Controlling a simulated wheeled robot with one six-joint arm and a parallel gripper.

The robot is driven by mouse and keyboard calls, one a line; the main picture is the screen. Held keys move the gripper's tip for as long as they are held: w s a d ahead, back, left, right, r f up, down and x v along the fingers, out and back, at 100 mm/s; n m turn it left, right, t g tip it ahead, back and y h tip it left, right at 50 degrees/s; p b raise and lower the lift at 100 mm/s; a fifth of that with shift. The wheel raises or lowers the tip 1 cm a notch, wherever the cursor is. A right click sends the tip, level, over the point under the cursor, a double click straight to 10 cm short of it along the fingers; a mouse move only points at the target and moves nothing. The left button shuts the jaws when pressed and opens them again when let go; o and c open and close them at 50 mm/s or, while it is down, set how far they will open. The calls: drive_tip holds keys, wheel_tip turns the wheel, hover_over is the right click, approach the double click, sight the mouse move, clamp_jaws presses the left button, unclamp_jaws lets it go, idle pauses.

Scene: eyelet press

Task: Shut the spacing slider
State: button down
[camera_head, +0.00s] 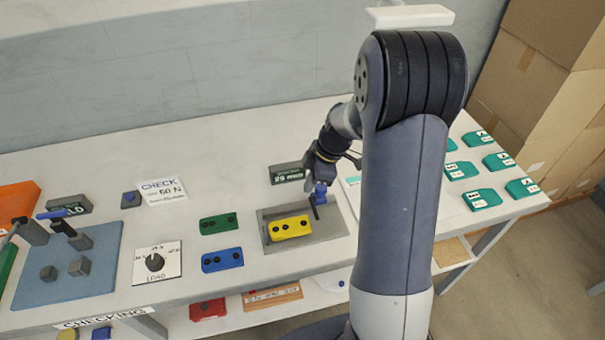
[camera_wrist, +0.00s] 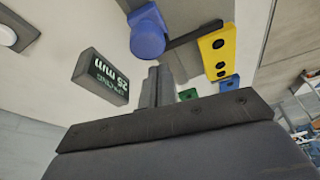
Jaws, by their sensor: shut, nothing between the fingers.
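A yellow block (camera_head: 290,228) with black holes lies on a grey plate (camera_head: 330,228). A blue knob (camera_head: 322,190) with a dark bar sits at the plate's back right; I take it for the spacing slider's handle. In the wrist view the blue knob (camera_wrist: 148,38) is just beyond my fingertips, and the bar (camera_wrist: 193,36) reaches toward the yellow block (camera_wrist: 218,58). My gripper (camera_head: 321,178) is shut and empty, pointing down close to the knob; I cannot tell whether it touches. A dark spacing sign (camera_head: 289,173) reading "25 mm" stands behind the plate.
Green (camera_head: 218,224) and blue (camera_head: 222,260) blocks lie left of the plate, beside a load dial (camera_head: 157,263). Several teal pieces (camera_head: 482,199) lie at the right, beyond my arm. Cardboard boxes (camera_head: 535,90) stand behind the table's right end.

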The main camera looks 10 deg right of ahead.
drive_tip(key=shift+d, duration=0.4)
drive_tip(key=shift+f, duration=0.1)
drive_tip(key=shift+d+f+b, duration=0.1)
drive_tip(key=shift+d+b, duration=0.45)
drive_tip(key=shift+b, duration=0.05)
drive_tip(key=shift+d+b, duration=0.5)
drive_tip(key=shift+d, duration=0.1)
drive_tip(key=shift+a, duration=0.45)
drive_tip(key=a, duration=0.2)
drive_tip(key=a+b, duration=0.1)
drive_tip(key=shift+w+a+r, duration=0.2)
drive_tip(key=shift+w+r, duration=0.1)
drive_tip(key=b+v, duration=0.1)
drive_tip(key=v, duration=0.9)
